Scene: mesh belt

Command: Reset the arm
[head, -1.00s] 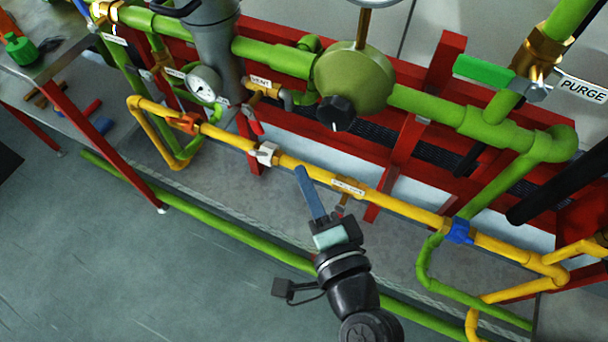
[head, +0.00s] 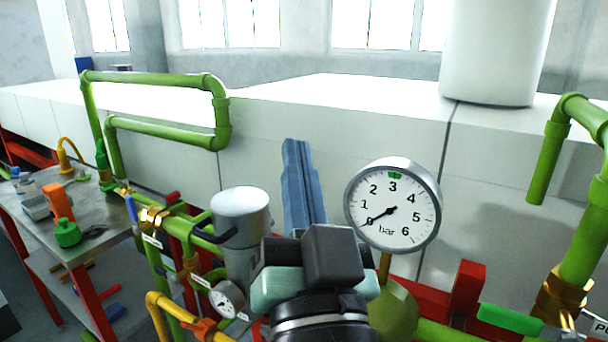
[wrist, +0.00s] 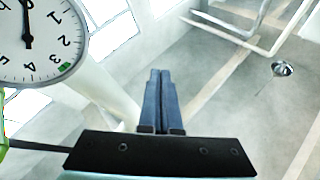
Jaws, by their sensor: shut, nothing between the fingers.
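My gripper (head: 291,146) is raised in the middle of the head view, with its blue fingers pointing up. The two fingers lie together with nothing between them. In the wrist view the shut fingers (wrist: 160,76) point at the ceiling and upper walls. The gripper stands just left of the large pressure gauge (head: 393,205), in front of the white wall. The same gauge shows at the upper left of the wrist view (wrist: 32,42). My wrist hides part of the pipework below.
A grey cylinder (head: 240,222) and a small gauge (head: 226,299) stand at lower left. Green pipes (head: 150,82) rise behind them. A work table (head: 88,236) with tools is at far left. A green pipe (head: 590,230) stands at right. Above the gripper is open space.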

